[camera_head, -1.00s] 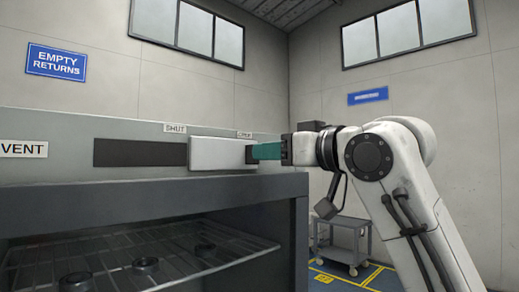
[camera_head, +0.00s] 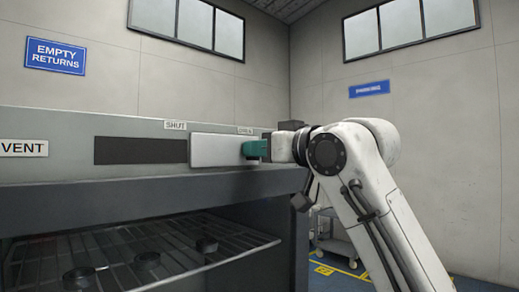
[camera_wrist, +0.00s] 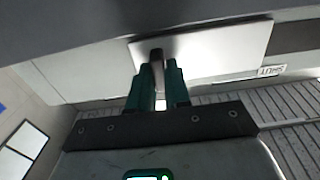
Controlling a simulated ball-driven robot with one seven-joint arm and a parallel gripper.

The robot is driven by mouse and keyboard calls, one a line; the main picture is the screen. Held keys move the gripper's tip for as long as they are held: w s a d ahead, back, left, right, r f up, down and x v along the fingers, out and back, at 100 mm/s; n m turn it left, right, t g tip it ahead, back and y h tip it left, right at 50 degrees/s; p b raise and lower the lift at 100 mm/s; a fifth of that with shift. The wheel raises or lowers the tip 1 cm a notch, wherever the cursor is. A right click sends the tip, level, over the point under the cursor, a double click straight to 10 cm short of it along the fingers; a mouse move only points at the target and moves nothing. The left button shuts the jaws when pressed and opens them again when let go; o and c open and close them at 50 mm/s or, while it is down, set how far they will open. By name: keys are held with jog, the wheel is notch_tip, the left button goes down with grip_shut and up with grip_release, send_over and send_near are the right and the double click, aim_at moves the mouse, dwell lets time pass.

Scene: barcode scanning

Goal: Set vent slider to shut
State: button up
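The vent slider is a pale rectangular plate (camera_head: 216,150) at the right end of its dark slot (camera_head: 140,151), by the OPEN label (camera_head: 245,131). The SHUT label (camera_head: 175,125) is to its left, above the slot. My gripper (camera_head: 256,150) has teal fingers at the slider's right part. In the wrist view, the slider plate (camera_wrist: 220,45) carries a dark knob (camera_wrist: 157,55). My gripper's fingers (camera_wrist: 159,82) lie on either side of the knob, with a narrow gap showing between them. I cannot tell whether they touch it. In the head view the fingers hide the knob.
The VENT label (camera_head: 24,148) is at the left of the cabinet front. Below is an open bay with a wire rack (camera_head: 120,255) holding several dark round pieces. A grey cart (camera_head: 335,235) stands behind my arm. The slot left of the slider is clear.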

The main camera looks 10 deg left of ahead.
grip_shut()
jog(key=s+a, duration=0.3)
jog(key=s, duration=0.1)
jog(key=s+a, duration=0.3)
jog(key=s, duration=0.1)
jog(key=s+a, duration=0.3)
jog(key=s, duration=0.1)
jog(key=shift+s+a, duration=0.1)
jog(key=shift+a, duration=0.2)
jog(key=o, duration=0.6)
grip_release()
jog(key=shift+a, duration=0.15)
